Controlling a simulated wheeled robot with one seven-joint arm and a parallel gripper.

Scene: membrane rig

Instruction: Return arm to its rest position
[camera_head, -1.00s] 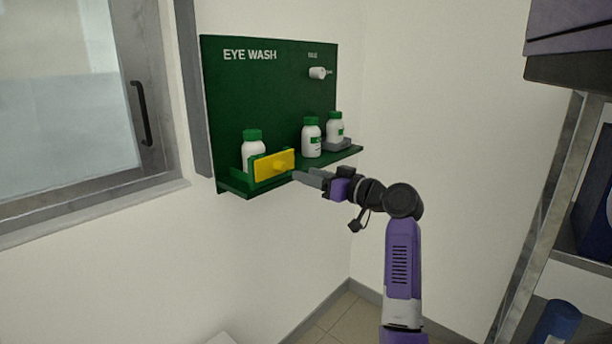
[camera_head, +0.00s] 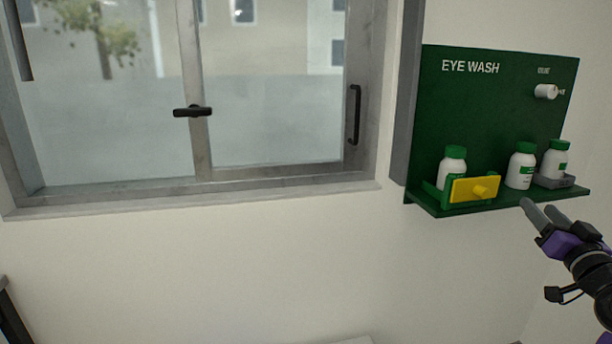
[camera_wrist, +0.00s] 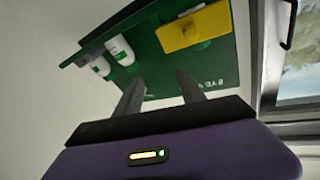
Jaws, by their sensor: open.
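My gripper (camera_head: 540,213) is at the right of the head view, just in front of and below the shelf of the green eye wash station (camera_head: 490,110). Its two fingers are apart with nothing between them. In the wrist view the open fingers (camera_wrist: 162,95) point toward the station, which appears turned over. My arm runs off the right edge of the head view, so most of it is hidden.
Three white bottles with green caps stand on the shelf: a left one (camera_head: 452,165) behind a yellow plate (camera_head: 474,189), a middle one (camera_head: 521,168) and a right one (camera_head: 556,160) in a grey holder. A window (camera_head: 270,120) fills the upper left. The wall below is clear.

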